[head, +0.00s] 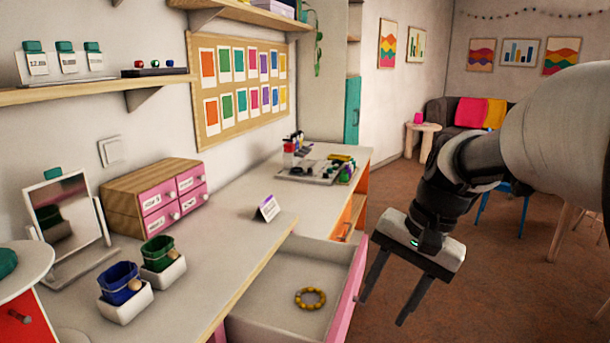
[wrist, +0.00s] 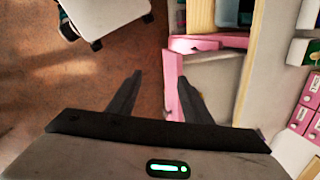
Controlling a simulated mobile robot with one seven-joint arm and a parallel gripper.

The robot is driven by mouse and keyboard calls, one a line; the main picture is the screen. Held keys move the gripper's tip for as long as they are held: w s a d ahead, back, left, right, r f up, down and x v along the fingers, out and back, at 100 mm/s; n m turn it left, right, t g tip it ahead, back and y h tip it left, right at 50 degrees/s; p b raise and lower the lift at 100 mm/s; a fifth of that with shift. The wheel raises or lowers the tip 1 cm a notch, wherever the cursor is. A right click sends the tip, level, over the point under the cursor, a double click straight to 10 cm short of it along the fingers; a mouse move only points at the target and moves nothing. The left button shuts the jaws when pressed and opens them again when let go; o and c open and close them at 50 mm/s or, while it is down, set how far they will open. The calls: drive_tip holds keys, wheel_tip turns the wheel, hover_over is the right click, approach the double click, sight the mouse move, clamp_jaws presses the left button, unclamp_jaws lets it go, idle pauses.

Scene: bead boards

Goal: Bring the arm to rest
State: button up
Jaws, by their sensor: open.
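My gripper (head: 388,295) hangs from my arm at the right of the head view, in the air just right of the open drawer's pink front. Its two dark fingers are apart with nothing between them. In the wrist view my gripper (wrist: 158,95) points over the brown floor and the pink drawer edge. My arm reaches in from the upper right of the head view, bent downward at the wrist.
An open drawer (head: 258,325) holds a yellow bead bracelet (head: 310,298). The desk (head: 215,255) carries a blue pouch (head: 120,284), a green pouch (head: 158,254), a pink-drawer box (head: 125,196) and a small sign (head: 267,209). The floor (head: 490,285) is mostly clear.

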drive_tip(key=s+r+n+t+h, duration=0.3)
drive_tip(key=s+n+t, duration=0.3)
drive_tip(key=s, duration=0.7)
wheel_tip(320, 180, up, 21)
drive_tip(key=g+p, duration=0.1)
drive_tip(key=p, duration=2)
drive_tip(key=shift+w+f+n, duration=0.15)
drive_tip(key=shift+w+n, duration=0.15)
drive_tip(key=shift+w, duration=0.05)
drive_tip(key=shift+w+d, duration=0.1)
drive_tip(key=shift+d, duration=0.1)
